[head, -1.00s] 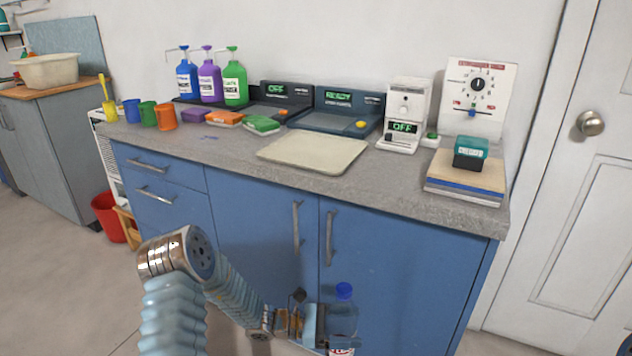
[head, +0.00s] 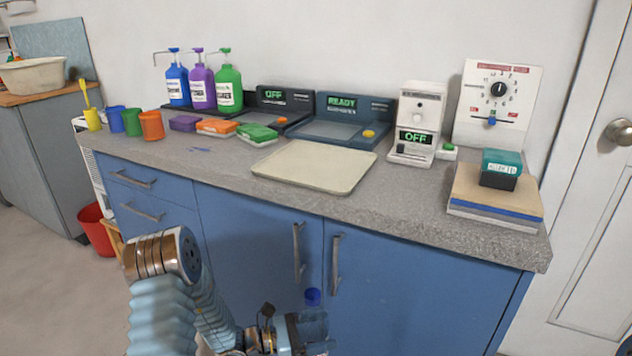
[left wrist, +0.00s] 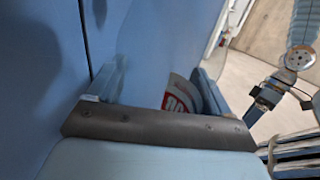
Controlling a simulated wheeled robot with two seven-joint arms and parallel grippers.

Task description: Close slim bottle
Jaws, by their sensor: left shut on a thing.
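The slim bottle is clear with a blue cap (head: 312,297) at its top. In the head view its body (head: 314,323) is low in the picture, in front of the blue cabinet. I cannot tell how firmly the cap sits. My left gripper (head: 302,334) is shut on the bottle body, below the cap.
The counter (head: 400,200) stands ahead, with a cream tray (head: 314,166) on it. Pump bottles (head: 202,85), cups, sponges and devices line its back. A stack of boards (head: 494,196) sits near its right end. Cabinet handles (head: 335,265) stick out close to the gripper.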

